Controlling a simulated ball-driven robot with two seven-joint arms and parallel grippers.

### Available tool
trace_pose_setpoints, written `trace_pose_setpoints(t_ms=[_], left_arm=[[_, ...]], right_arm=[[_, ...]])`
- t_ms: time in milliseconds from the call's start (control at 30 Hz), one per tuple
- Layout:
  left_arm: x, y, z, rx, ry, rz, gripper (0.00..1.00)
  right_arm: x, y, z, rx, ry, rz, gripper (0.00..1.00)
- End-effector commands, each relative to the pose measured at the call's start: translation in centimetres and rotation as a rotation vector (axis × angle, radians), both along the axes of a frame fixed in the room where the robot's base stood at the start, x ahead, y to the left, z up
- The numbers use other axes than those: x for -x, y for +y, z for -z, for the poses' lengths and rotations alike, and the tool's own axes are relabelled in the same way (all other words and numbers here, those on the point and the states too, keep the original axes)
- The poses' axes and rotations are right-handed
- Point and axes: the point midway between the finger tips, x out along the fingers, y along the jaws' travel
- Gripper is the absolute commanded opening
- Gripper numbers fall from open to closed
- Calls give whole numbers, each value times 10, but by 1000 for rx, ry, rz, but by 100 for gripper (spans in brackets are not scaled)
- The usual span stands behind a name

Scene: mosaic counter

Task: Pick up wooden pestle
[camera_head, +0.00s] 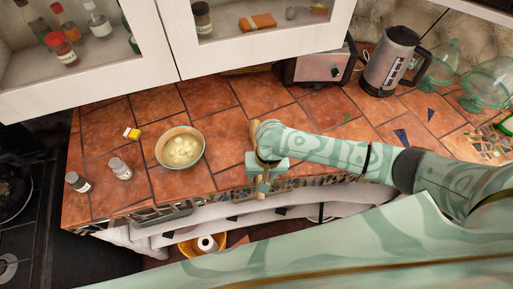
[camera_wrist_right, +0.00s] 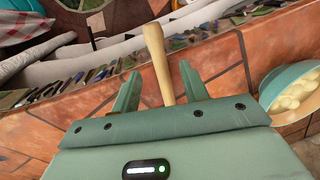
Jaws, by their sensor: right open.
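The wooden pestle (camera_wrist_right: 157,55) is a pale tapered stick, and in the right wrist view it lies between the two fingers of my right gripper (camera_wrist_right: 160,82), with gaps on both sides. Its lower part is hidden behind the gripper body. In the head view, a wooden end of the pestle (camera_head: 254,131) shows beside my right wrist, near the counter's front edge. My right gripper (camera_head: 263,179) points down there and is open. My left gripper is not in view.
A bowl of pale round food (camera_head: 162,156) stands left of my right gripper. A toaster (camera_head: 318,69) and kettle (camera_head: 389,62) stand at the back. The tiles between bowl and toaster are clear.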

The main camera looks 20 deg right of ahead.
Motion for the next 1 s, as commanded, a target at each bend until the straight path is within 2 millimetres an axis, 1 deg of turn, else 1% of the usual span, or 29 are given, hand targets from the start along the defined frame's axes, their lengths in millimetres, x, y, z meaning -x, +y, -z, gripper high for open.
trace_pose_setpoints(t_ms=[33, 100, 200, 300, 500, 567, 600, 667, 1000], left_arm=[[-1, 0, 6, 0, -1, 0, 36], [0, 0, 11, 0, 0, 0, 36], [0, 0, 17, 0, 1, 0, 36], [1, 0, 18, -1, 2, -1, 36], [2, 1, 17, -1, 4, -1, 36], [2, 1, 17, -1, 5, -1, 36], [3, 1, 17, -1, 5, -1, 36], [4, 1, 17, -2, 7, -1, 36], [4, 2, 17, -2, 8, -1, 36]], right_arm=[[3, 1, 12, 1, 2, 1, 44], [5, 3, 24, 1, 3, 0, 44], [4, 4, 38, 1, 1, 0, 44], [4, 5, 43, 1, 0, 1, 44], [4, 5, 42, 1, -1, 0, 44], [4, 5, 41, 1, -1, 0, 28], [4, 5, 41, 1, -1, 0, 17], [4, 5, 41, 1, -1, 0, 0], [3, 5, 40, 0, -1, 0, 0]])
